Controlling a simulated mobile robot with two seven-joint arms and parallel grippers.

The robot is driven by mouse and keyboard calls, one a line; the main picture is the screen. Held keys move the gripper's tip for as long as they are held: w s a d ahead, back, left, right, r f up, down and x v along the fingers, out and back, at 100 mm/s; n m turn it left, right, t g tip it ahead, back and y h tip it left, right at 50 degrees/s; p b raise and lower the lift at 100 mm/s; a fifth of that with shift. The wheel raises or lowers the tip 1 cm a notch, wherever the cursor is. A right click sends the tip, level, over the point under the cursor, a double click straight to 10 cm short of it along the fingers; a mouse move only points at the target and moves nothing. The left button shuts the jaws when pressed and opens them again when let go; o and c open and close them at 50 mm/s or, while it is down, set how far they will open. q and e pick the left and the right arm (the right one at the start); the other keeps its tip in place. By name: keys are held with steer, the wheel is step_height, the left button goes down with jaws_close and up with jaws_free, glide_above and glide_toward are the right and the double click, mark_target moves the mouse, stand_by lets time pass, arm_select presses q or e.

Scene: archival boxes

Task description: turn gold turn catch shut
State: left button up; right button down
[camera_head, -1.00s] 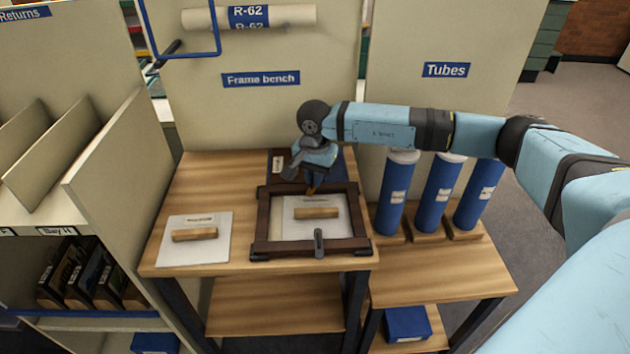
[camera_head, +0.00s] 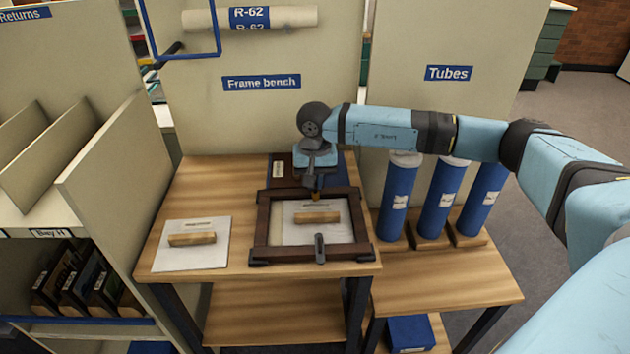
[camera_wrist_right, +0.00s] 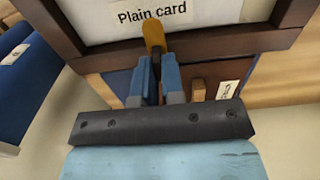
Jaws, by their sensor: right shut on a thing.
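A dark wooden frame (camera_head: 262,222) lies on the bench with a plain card board (camera_head: 290,234) inside it, bearing a wooden handle block. A gold turn catch (camera_wrist_right: 153,36) sits at the frame's far edge in the right wrist view, its tip reaching over the card's edge beside the "Plain card" label. My right gripper (camera_wrist_right: 157,78) is shut on the gold turn catch, its blue fingers around the catch's near part. In the head view my right gripper (camera_head: 315,190) is at the far rail of the frame. A grey turn catch (camera_head: 319,248) stands at the near rail. My left gripper is not in view.
A second board with a wooden handle (camera_head: 192,239) lies left of the frame. A dark blue item (camera_head: 281,170) is behind the frame. Blue tubes (camera_head: 397,197) stand on wooden bases at right. A panel (camera_head: 255,120) rises behind the bench.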

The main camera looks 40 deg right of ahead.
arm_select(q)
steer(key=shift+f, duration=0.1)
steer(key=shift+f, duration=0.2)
arm_select(e)
steer(key=c, duration=1.2)
jaws_free()
steer(key=shift+c, duration=0.2)
steer(key=shift+r, duration=0.1)
arm_select(q)
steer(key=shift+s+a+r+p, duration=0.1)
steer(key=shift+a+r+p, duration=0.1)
steer(key=shift+p, duration=0.55)
arm_select(e)
step_height(320, 180, up, 14)
